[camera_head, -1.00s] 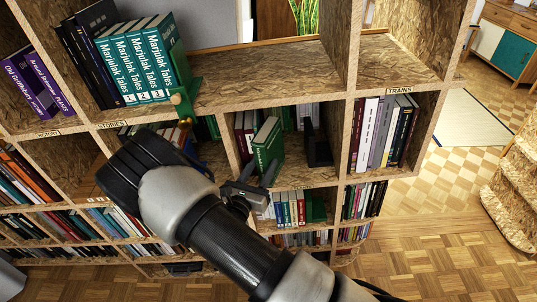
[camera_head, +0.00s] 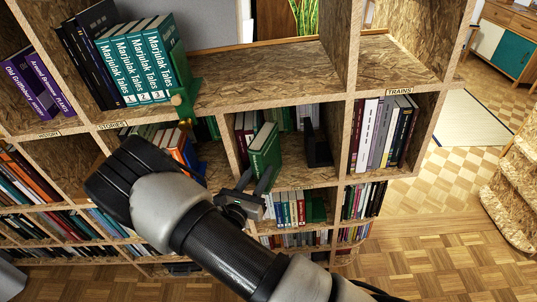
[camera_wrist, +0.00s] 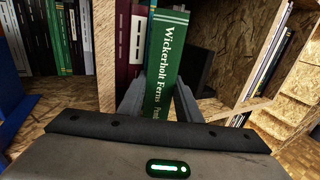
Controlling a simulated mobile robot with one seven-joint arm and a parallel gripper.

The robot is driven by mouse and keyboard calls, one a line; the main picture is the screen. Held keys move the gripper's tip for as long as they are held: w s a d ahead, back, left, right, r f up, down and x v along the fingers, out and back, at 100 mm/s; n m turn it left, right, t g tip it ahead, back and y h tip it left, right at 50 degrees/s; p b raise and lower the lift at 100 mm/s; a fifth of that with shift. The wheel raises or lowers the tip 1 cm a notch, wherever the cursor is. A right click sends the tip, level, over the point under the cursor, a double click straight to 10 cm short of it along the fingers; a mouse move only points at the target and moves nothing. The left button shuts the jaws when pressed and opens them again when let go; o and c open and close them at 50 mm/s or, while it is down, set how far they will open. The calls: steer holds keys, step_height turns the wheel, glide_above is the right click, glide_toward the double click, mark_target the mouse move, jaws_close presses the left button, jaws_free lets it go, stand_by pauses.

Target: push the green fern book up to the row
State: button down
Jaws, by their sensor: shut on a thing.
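The green fern book (camera_head: 264,153) stands in the middle cubby, its spine toward me. In the wrist view its spine (camera_wrist: 167,65) reads "Wickerholt Ferns" and leans a little. My gripper (camera_head: 255,180) is shut on the lower part of the book; in the wrist view the fingers (camera_wrist: 158,97) flank the spine. The lower end of the spine is hidden behind my gripper.
A black bookend (camera_head: 317,147) stands to the right in the same cubby, with bare shelf between. An OSB divider (camera_head: 350,135) separates the cubby from the trains books (camera_head: 385,135). The shelf above (camera_head: 270,75) overhangs the cubby.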

steer(key=shift+s+a, duration=0.1)
steer(key=shift+s, duration=0.1)
steer(key=c, duration=1.2)
jaws_free()
steer(key=shift+f, duration=0.1)
steer(key=shift+c, duration=0.7)
steer(key=shift+x, duration=1)
